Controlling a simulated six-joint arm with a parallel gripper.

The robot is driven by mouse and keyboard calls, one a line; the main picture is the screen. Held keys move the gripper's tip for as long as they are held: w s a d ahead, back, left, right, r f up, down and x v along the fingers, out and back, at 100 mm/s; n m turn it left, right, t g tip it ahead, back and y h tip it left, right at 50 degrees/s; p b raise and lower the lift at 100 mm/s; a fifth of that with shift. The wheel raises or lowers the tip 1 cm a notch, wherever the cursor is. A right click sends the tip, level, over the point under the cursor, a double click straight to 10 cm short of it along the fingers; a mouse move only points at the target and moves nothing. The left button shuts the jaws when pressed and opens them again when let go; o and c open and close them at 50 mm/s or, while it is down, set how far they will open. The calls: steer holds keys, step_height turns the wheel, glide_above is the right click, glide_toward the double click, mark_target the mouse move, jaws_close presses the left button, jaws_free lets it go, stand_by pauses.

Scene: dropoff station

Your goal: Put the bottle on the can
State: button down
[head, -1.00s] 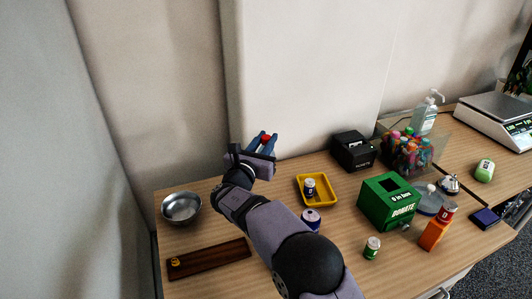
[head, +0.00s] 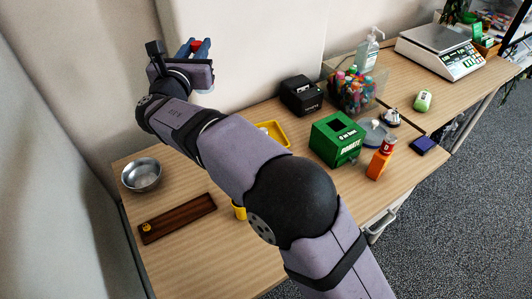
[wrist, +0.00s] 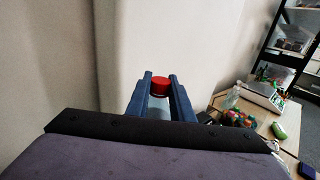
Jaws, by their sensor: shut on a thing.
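My gripper (head: 201,50) is shut on a bottle with a red cap (head: 196,44) and holds it high above the table, in front of the wall. In the wrist view the red cap (wrist: 160,85) shows between the two blue fingers, with a pale, partly hidden body below it. A green can (head: 423,101) lies on the table at the right. A red can-like thing (head: 388,145) stands on an orange block (head: 378,165). My arm covers the middle of the table, where other small cans stood in the earlier view.
A metal bowl (head: 142,175) and a dark wooden board (head: 178,218) are at left. A yellow tray (head: 273,131) is partly behind my arm. A green donation box (head: 337,138), black printer (head: 301,95), clear bin of colourful items (head: 353,91) and scale (head: 440,51) are to the right.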

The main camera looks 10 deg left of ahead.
steer(key=shift+s+d+f+m+h+p, duration=0.4)
steer(key=shift+s+d+f+m+h, duration=1.05)
steer(key=shift+d, duration=3.25)
steer(key=shift+s+d+f+m+h+p, duration=0.6)
steer(key=shift+s+d+f+h, duration=1.55)
steer(key=shift+d, duration=2.55)
step_height(320, 180, down, 9)
steer(key=shift+s+r+g, duration=0.15)
steer(key=shift+s+g, duration=0.15)
steer(key=shift+s, duration=0.1)
steer(key=c, duration=1.6)
jaws_free()
steer(key=shift+o, duration=0.2)
